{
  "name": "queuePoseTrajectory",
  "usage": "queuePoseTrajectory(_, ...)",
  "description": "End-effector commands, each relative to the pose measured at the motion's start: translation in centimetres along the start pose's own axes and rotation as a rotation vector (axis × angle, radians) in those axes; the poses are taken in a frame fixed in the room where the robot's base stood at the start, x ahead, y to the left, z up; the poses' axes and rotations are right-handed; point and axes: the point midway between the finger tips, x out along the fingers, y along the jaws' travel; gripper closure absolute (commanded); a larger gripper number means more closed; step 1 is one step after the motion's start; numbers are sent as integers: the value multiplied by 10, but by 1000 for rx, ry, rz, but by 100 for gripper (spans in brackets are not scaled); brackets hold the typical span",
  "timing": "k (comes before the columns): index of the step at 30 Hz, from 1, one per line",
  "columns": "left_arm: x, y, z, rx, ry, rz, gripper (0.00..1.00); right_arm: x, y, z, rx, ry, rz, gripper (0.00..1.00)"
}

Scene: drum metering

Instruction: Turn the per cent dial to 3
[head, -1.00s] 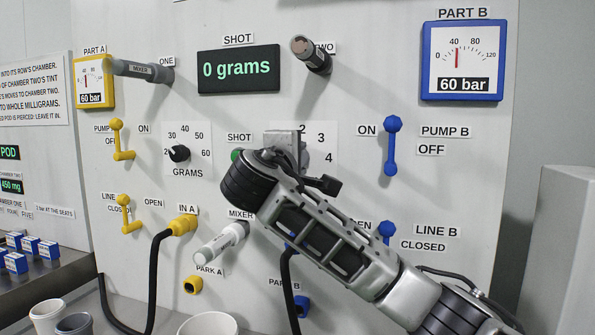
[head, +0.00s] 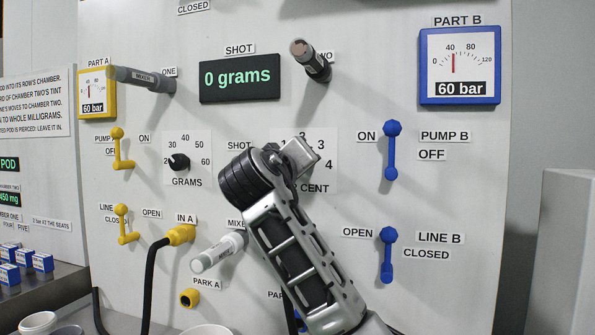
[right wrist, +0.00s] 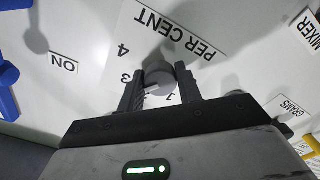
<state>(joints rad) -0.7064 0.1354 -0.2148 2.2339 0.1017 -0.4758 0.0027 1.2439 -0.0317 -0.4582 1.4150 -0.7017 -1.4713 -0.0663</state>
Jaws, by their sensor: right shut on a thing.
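The per cent dial (right wrist: 160,80) is a grey round knob on the panel. In the right wrist view it sits between the two fingers of my right gripper (right wrist: 160,92), which is shut on it. A pale mark on the dial points to the lower left; the number it meets is partly hidden by a finger. The printed 3 and 4 show beside the left finger. In the head view my right gripper (head: 297,158) is at the per cent scale (head: 326,170), and my wrist hides the dial. My left gripper is not in view.
The grams dial (head: 179,162) is left of my right arm. The blue pump B lever (head: 391,150) and line B lever (head: 387,255) are to the right. A grey mixer tube (head: 218,252) sticks out low on the left. The shot display (head: 239,76) reads 0 grams.

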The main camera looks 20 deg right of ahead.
Motion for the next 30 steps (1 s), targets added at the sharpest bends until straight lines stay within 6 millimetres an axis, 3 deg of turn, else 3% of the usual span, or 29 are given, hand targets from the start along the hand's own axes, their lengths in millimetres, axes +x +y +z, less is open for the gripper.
queuePoseTrajectory(9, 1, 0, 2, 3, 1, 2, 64, -1, -4, 2, 107, -5, -6, 88)
queuePoseTrajectory(24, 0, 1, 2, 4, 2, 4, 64, -1, -3, 1, 123, -4, -6, 88)
queuePoseTrajectory(25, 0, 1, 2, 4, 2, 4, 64, -1, -3, 1, 123, -4, -6, 63)
queuePoseTrajectory(27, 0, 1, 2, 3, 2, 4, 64, -1, -3, 1, 123, -4, -5, 44)
queuePoseTrajectory(30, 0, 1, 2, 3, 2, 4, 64, -1, -2, 1, 124, -2, -4, 44)
